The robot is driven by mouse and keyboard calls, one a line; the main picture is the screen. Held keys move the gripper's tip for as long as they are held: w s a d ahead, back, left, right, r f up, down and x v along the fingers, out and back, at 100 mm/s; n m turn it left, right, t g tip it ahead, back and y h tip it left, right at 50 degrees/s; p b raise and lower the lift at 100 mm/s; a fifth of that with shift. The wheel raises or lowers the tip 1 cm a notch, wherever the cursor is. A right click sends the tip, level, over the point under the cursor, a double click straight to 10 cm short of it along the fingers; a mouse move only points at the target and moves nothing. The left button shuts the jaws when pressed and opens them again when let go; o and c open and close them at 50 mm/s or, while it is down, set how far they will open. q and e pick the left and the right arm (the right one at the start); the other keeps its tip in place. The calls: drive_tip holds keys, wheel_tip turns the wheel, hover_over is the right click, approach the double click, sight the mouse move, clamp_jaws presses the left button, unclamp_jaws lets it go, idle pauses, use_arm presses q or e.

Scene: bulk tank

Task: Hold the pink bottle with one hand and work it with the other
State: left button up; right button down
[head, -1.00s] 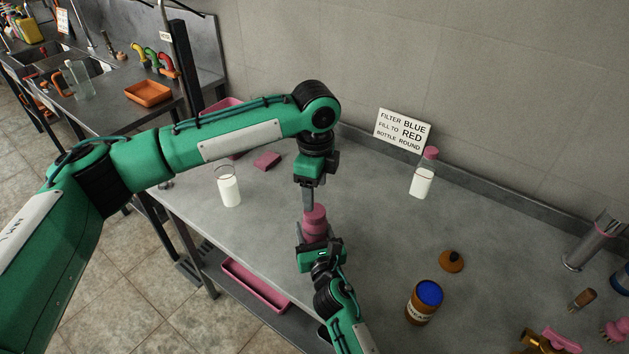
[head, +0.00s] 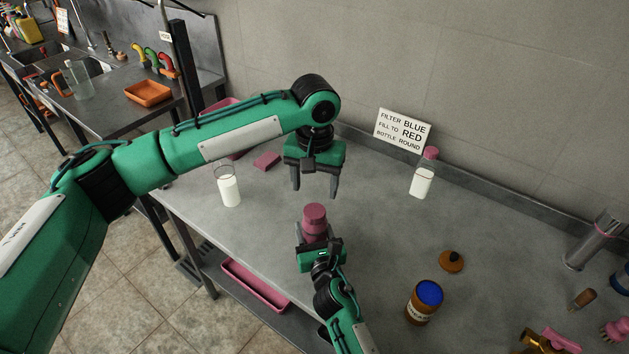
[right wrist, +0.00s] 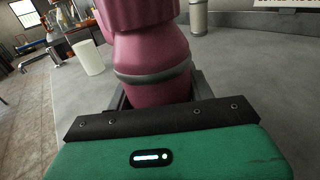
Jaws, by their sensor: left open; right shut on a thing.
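The pink bottle (head: 314,222) stands upright near the middle of the grey counter, with its pink cap on top. It also fills the middle of the right wrist view (right wrist: 150,62). My right gripper (head: 318,244) is shut on the bottle's body from the near side; its fingertips are mostly hidden. My left gripper (head: 314,190) is open and empty, pointing down above and behind the bottle, apart from its cap.
A glass of white liquid (head: 229,187) stands at left and a pink-capped bottle of white liquid (head: 422,175) at right, near a sign (head: 402,131). A brown jar with blue top (head: 424,302) and a brown lid (head: 451,261) are on the near right. A pink sponge (head: 267,160) lies behind.

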sight(314, 210)
use_arm(q)
drive_tip(key=n, duration=0.5)
drive_tip(key=shift+r, duration=0.1)
drive_tip(key=shift+f, duration=4)
